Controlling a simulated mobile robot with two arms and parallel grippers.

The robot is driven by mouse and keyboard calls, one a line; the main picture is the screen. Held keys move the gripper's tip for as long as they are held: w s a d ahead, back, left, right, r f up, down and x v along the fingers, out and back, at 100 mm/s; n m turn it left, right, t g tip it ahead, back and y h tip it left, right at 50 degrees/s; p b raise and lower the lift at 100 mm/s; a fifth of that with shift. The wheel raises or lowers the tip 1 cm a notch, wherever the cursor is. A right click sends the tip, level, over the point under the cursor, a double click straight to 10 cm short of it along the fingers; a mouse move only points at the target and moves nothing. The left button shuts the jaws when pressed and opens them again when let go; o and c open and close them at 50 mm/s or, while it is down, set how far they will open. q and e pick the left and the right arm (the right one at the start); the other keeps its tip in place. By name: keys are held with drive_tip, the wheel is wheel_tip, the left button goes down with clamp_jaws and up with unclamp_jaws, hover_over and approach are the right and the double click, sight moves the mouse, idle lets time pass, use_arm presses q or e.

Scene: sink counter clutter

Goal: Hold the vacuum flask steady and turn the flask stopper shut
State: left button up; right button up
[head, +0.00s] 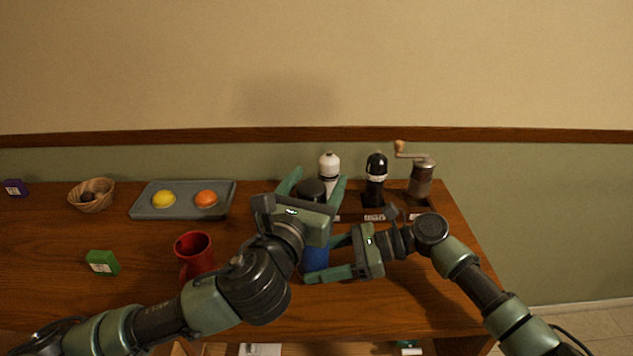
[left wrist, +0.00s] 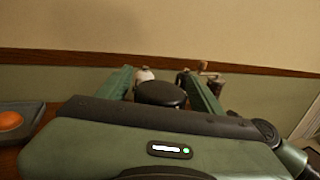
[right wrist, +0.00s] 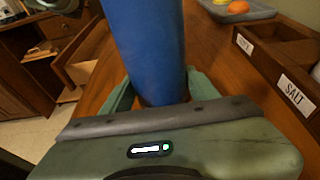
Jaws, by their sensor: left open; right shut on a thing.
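The blue vacuum flask (right wrist: 147,45) stands upright on the wooden counter; in the head view its body (head: 315,258) shows below my left gripper. My right gripper (head: 335,258) is shut on the flask's body from the right side, with a finger on either side of it. The dark flask stopper (head: 312,188) sits on top of the flask and also shows in the left wrist view (left wrist: 160,93). My left gripper (head: 316,184) is open, with its fingers on both sides of the stopper. Whether they touch it I cannot tell.
A labelled wooden rack (right wrist: 270,60) holds a white mill (head: 329,170), a black mill (head: 376,178) and a crank grinder (head: 421,178) behind. A red mug (head: 194,252), a green box (head: 102,262), a grey tray (head: 180,209) with fruit and a basket (head: 91,196) stand left.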

use_arm(q)
drive_tip(key=c, duration=1.4)
drive_tip(key=shift+y, duration=0.3)
drive_tip(key=n+y, duration=0.1)
drive_tip(key=y, duration=0.1)
drive_tip(key=n+t+y, duration=0.1)
drive_tip(key=shift+a+n+y, duration=0.2)
drive_tip(key=shift+n+y, duration=0.2)
drive_tip(key=shift+a+n+y, duration=0.2)
drive_tip(key=shift+n+y, duration=0.55)
drive_tip(key=shift+y, duration=0.4)
drive_tip(key=shift+a+n+y, duration=0.2)
drive_tip(key=shift+n+y, duration=0.55)
drive_tip(key=shift+y, duration=0.7)
drive_tip(key=o, duration=1.4)
